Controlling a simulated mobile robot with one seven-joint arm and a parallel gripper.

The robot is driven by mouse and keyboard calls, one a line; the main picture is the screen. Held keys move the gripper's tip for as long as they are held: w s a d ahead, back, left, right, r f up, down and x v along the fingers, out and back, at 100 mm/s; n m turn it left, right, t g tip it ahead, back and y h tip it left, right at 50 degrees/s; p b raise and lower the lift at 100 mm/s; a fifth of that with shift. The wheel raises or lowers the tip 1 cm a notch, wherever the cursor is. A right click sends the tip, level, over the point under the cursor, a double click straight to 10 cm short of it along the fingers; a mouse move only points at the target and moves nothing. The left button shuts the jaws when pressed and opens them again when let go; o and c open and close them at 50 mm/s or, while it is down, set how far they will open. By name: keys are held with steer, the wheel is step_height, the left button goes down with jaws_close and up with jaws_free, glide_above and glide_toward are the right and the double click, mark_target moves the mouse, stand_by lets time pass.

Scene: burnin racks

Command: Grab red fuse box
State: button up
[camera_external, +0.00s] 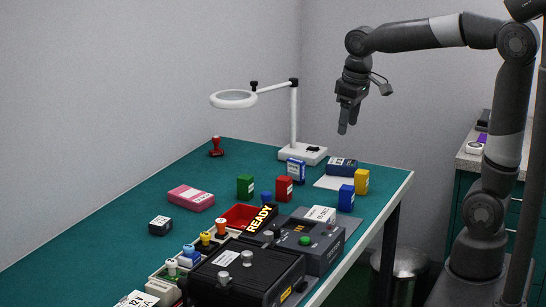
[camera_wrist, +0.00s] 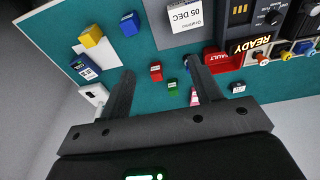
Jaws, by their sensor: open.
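The red fuse box (camera_external: 284,188) is a small red block with a pale label, standing on the green tabletop (camera_external: 120,222) between a green block (camera_external: 245,186) and a blue block (camera_external: 346,198). My gripper (camera_external: 343,130) is open and empty, pointing down high above the back right part of the table, well apart from the box. In the wrist view the red fuse box (camera_wrist: 155,71) appears between my two spread fingers (camera_wrist: 160,68), far below them. The green block (camera_wrist: 172,84) shows close beside it.
A magnifier lamp (camera_external: 294,115) stands at the back, its white ring reaching left. A yellow block (camera_external: 362,181) is at the right edge. Pink (camera_external: 190,197) and black (camera_external: 160,225) boxes lie left. A red tray (camera_external: 237,216) and dark devices (camera_external: 240,274) crowd the front.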

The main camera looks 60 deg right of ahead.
steer(key=w+d+f+g, duration=0.1)
steer(key=w+f+g, duration=0.15)
steer(key=w, duration=0.45)
steer(key=w+d+f+g, duration=0.1)
steer(key=w+d+f, duration=0.1)
steer(key=w+f, duration=0.3)
steer(key=g, duration=0.3)
glide_above(283, 178)
steer(key=w, duration=0.1)
steer(key=f, duration=0.9)
steer(key=shift+w+f, duration=0.2)
steer(key=shift+f, duration=0.75)
steer(key=x, duration=0.7)
steer(key=shift+w, duration=0.2)
steer(key=c, duration=1.1)
